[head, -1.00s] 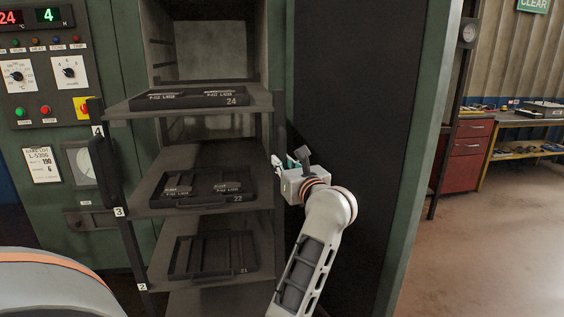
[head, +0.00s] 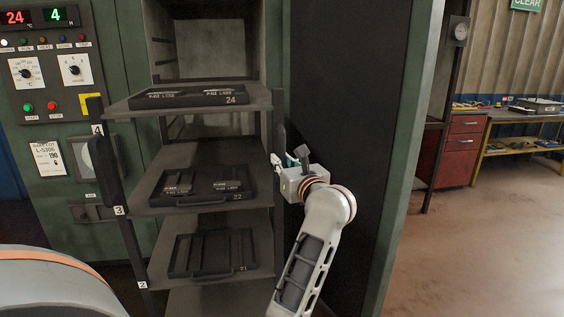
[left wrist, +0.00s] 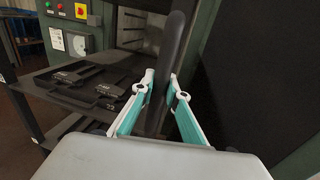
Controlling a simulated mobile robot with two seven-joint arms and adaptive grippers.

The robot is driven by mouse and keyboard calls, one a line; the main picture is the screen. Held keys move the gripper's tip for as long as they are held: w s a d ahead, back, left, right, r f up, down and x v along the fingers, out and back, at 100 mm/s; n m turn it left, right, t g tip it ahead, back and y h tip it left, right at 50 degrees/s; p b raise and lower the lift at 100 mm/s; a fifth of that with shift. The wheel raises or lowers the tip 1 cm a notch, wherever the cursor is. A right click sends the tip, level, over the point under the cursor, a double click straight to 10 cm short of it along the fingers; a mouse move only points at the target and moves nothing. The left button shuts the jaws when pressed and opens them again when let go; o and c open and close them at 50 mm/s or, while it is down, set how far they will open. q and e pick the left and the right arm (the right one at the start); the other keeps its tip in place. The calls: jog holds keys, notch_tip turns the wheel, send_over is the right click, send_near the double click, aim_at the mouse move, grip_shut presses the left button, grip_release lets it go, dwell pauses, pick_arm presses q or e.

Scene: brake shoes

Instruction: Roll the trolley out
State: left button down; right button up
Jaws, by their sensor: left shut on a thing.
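The trolley (head: 262,100) is a dark rack with numbered shelves, standing partly out of the oven opening. Dark trays lie on it: one marked 24 (head: 190,97) on top, one marked 22 (head: 203,188) in the middle and one marked 21 (head: 213,254) below. An upright black handle (head: 280,125) runs up its right side. My left gripper (head: 290,165) is at this handle. In the left wrist view its teal-lined fingers are shut around the handle (left wrist: 176,50). My right gripper is not in view.
The green oven front has a control panel (head: 48,60) at the left. A dark panel (head: 345,130) with a green edge stands close to the right of my arm. A red drawer cabinet (head: 462,150) and workbench (head: 525,118) are at the far right. Floor (head: 480,240) before them is clear.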

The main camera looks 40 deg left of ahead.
pick_arm(q)
jog(key=shift+d+f, duration=0.1)
jog(key=shift+f, duration=0.15)
jog(key=c, duration=2.2)
grip_release()
jog(key=shift+o, duration=1.2)
jog(key=shift+s+d+r, duration=0.15)
jog(key=shift+s+r, duration=0.05)
jog(key=shift+r, duration=0.05)
jog(key=shift+w, duration=0.1)
jog(key=v, duration=0.7)
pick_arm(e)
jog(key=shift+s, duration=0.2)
pick_arm(q)
jog(key=shift+d, duration=0.1)
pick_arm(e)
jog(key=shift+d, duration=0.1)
